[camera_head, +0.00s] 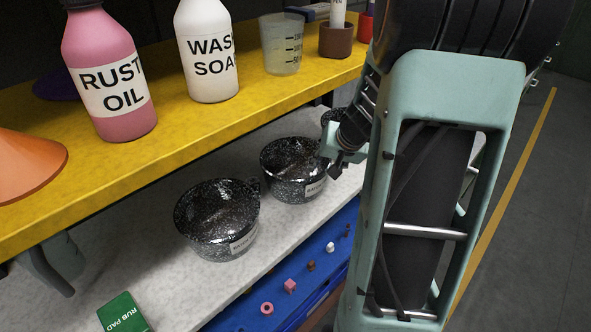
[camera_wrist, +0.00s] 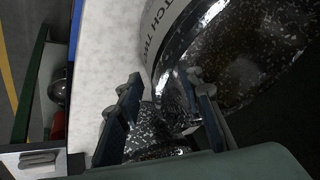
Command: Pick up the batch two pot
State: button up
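My gripper (camera_head: 341,160) is at the right side of the middle pot. In the wrist view, a large speckled pot (camera_wrist: 245,70) has a label partly reading "TCH TW". My gripper (camera_wrist: 165,88) has its fingers apart, with a dark speckled part between them, seemingly a handle. Contact cannot be told.
The yellow upper shelf (camera_head: 190,135) overhangs the pots and carries a pink Rust Oil bottle (camera_head: 105,75), a white soap bottle (camera_head: 207,50) and a measuring cup (camera_head: 282,45). A blue strip (camera_head: 255,310) with small pieces runs along the front. A green Rub Pad box (camera_head: 122,314) lies front left.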

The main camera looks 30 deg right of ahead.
jog(key=shift+w+f, duration=0.15)
jog(key=shift+f, duration=0.05)
jog(key=shift+c, duration=0.6)
grip_shut()
jog(key=shift+r, duration=0.15)
